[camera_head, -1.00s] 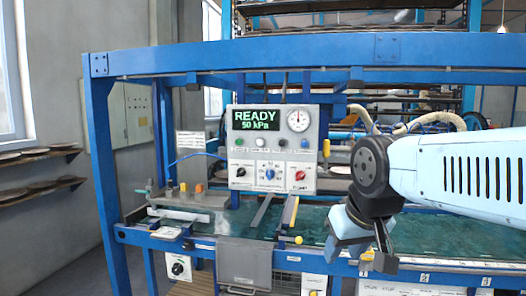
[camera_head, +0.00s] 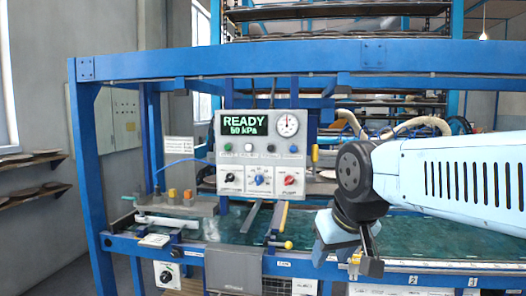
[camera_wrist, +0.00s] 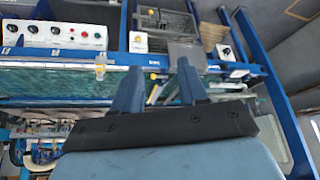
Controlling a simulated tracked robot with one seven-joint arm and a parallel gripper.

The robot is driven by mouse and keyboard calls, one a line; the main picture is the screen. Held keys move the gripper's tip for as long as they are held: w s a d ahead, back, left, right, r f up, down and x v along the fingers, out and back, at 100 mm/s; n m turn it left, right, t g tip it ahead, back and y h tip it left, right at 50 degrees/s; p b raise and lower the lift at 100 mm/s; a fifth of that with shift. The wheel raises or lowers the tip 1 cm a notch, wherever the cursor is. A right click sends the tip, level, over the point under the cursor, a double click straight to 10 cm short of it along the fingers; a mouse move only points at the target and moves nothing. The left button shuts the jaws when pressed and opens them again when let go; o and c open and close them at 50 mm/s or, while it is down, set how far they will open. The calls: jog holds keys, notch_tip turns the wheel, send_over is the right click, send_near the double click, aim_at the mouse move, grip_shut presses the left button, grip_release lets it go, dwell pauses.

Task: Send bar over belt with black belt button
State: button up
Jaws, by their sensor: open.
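A grey control panel (camera_head: 257,163) shows "READY 50 kPa" and has a row of buttons, including a black button (camera_head: 271,148) between a white and a blue one. The green belt (camera_head: 315,229) runs under the panel. A white bar (camera_head: 166,221) lies at the belt's left end; a grey bar and a yellow-ended bar (camera_head: 279,217) lie near the middle. I cannot tell which bar is the task's. My gripper (camera_head: 366,265) is low at the front rail, right of the panel and apart from it. In the wrist view my gripper (camera_wrist: 158,67) has its two fingers apart, empty.
A blue frame beam (camera_head: 300,60) crosses above the panel, with a post (camera_head: 92,180) at left. A grey box (camera_head: 233,270) hangs at the front rail.

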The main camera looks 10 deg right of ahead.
jog(key=shift+c, duration=0.4)
grip_shut()
dwell(1.4)
